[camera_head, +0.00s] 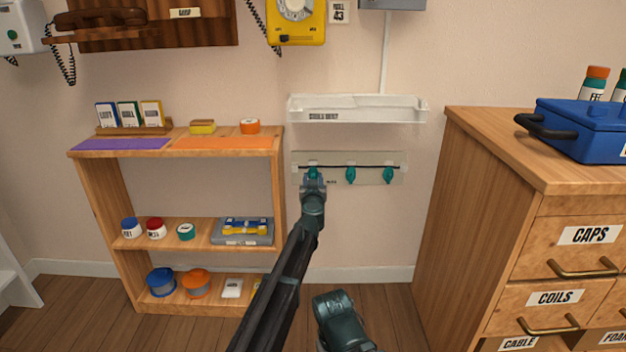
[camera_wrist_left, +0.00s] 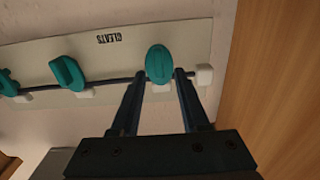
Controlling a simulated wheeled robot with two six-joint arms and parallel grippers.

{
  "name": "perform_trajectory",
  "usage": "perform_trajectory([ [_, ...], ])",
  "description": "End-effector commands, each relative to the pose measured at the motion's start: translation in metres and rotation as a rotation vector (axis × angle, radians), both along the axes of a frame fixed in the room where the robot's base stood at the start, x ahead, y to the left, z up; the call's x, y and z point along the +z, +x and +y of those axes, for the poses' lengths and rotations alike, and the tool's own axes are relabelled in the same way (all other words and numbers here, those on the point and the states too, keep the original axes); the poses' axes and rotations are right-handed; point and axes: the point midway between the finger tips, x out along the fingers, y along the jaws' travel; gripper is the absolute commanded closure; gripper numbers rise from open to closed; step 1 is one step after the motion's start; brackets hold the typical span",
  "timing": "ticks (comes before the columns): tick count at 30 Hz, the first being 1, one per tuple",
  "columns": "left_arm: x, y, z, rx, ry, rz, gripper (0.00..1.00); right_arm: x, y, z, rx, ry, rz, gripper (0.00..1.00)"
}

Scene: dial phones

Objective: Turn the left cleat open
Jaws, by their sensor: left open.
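The left cleat (camera_head: 313,171) is a teal oval knob on a pale board (camera_head: 369,178) on the wall, and its lower part is hidden by my gripper in the head view. In the left wrist view, which is upside down, the left cleat (camera_wrist_left: 160,62) stands upright over a dark cord. My left gripper (camera_head: 313,181) is in front of it. Its open fingers (camera_wrist_left: 160,80) are on either side of the cleat; I cannot tell whether they touch it. The middle cleat (camera_head: 350,174) and the right cleat (camera_head: 387,175) are also teal.
A white wall tray (camera_head: 358,116) hangs above the board. A wooden shelf (camera_head: 278,195) with tins and boxes stands close on the left. A drawer cabinet (camera_head: 470,190) with a blue case (camera_head: 580,130) stands on the right. The wall below the board is clear.

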Motion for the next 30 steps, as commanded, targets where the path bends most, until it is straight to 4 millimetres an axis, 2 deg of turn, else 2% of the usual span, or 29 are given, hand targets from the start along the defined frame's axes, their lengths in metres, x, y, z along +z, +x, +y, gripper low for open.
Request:
perform_trajectory([
  [2, 0.0, -0.0003, 0.0, 0.0, 0.0, 0.0, 0.59, 0.0, 0.0, 0.0, 0.0, 0.0, 0.0, 0.5],
  [9, 0.0, -0.0004, -0.0002, 0.0, 0.0, 0.0, 1.0, 0.0, 0.0, 0.0, 0.0, 0.0, 0.0, 0.5],
  [22, -0.0001, -0.0005, 0.0002, 0.0, -0.019, 0.0, 1.0, -0.0001, 0.0, 0.0, 0.0, 0.0, 0.0, 0.5],
  [30, -0.0006, -0.0007, 0.003, 0.0, -0.161, 0.0, 1.0, -0.0007, 0.0, 0.0, 0.0, 0.0, 0.0, 0.5],
])
